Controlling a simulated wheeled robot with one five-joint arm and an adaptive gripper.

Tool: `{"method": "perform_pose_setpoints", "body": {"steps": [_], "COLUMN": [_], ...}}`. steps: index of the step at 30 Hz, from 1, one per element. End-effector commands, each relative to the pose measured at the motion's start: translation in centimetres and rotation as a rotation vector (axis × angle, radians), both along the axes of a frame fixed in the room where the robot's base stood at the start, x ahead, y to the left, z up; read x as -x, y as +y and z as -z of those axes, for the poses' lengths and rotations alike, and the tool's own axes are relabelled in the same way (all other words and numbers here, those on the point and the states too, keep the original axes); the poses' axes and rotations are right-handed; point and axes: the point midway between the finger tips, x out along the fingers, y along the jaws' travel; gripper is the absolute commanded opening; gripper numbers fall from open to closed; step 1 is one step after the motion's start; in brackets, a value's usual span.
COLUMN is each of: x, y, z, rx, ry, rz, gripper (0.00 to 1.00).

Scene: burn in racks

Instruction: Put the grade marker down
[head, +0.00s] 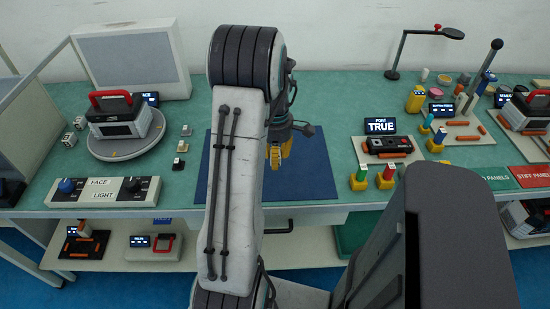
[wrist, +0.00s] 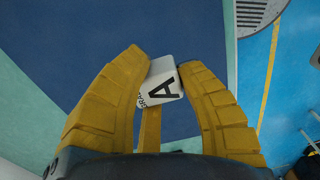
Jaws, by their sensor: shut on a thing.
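The grade marker (wrist: 162,84) is a small white block with a black letter A on one face and partly hidden smaller lettering on another. It shows in the wrist view between the yellow fingertips. My gripper (wrist: 165,68) is shut on it. In the head view my gripper (head: 280,155) hangs over the dark blue mat (head: 312,182) in the middle of the bench, and my arm hides part of the mat. The marker cannot be made out in the head view. The gap between marker and mat cannot be told.
Several small white blocks (head: 183,146) stand left of the mat, near a round turntable (head: 110,151) bearing a red-handled device. A FACE/LIGHT control box (head: 102,190) sits at the front left. Right of the mat is a station with a TRUE display (head: 381,126). The mat's right part looks clear.

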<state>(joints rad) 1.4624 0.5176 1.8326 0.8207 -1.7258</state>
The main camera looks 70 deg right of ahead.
Motion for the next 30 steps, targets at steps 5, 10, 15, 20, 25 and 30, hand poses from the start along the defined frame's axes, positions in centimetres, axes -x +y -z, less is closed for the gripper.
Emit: {"method": "perform_pose_setpoints", "body": {"steps": [5,10,15,20,25,30], "x": [-0.5,-0.7,-0.8,-0.8,-0.8,-0.8], "y": [-1.7,-2.4,-2.5,-2.4,-2.5,-2.5], "z": [0.9,1.5,1.9,3.5,4.9,5.6], "rx": [-0.002,0.000,-0.002,-0.005,-0.002,0.000], "ry": [0.001,0.000,0.001,0.001,0.001,0.000], "rz": [0.000,0.000,0.000,0.000,0.000,0.000], "gripper": [0.06,0.06,0.06,0.06,0.06,0.06]}}
